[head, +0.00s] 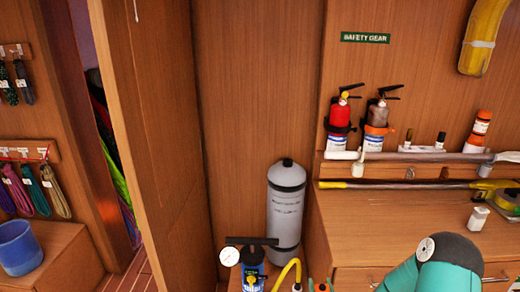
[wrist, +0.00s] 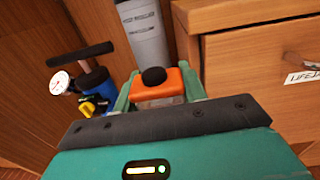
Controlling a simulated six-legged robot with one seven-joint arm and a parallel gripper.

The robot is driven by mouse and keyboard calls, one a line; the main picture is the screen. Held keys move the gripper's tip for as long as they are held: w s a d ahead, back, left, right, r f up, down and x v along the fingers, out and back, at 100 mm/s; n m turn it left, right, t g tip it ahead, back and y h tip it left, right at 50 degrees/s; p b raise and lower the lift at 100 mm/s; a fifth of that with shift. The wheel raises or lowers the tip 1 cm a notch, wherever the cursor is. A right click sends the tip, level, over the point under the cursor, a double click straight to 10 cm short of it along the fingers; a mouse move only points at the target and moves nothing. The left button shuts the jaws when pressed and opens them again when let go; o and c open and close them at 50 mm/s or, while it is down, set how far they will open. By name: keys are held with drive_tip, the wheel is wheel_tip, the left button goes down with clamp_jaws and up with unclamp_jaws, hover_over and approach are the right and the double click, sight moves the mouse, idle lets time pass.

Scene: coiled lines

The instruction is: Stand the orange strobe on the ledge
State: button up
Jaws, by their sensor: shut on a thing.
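The orange strobe (wrist: 148,92), an orange block with a black round knob on top, is between the green fingers of my gripper (wrist: 157,84) in the wrist view. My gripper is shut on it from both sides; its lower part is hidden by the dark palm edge. In the head view a bit of orange shows between green fingertips (head: 319,286) at the bottom edge. The ledge (head: 335,156) is a wooden shelf along the back wall above the counter, up and to the right of my gripper.
On the ledge stand a red extinguisher (head: 340,112), a grey extinguisher (head: 377,113) and an orange-and-white container (head: 478,130). A rail with a white tube (head: 425,156) runs along its front. A grey cylinder (head: 287,208) and blue pump (head: 252,268) stand left of the counter (head: 400,215).

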drive_tip(key=a+f, duration=0.2)
drive_tip(key=a, duration=0.1)
drive_tip(key=shift+w+a+f, duration=0.25)
drive_tip(key=shift+f, duration=0.15)
drive_tip(key=shift+a, duration=0.1)
drive_tip(key=shift+w+r, duration=0.1)
drive_tip(key=shift+r, duration=0.05)
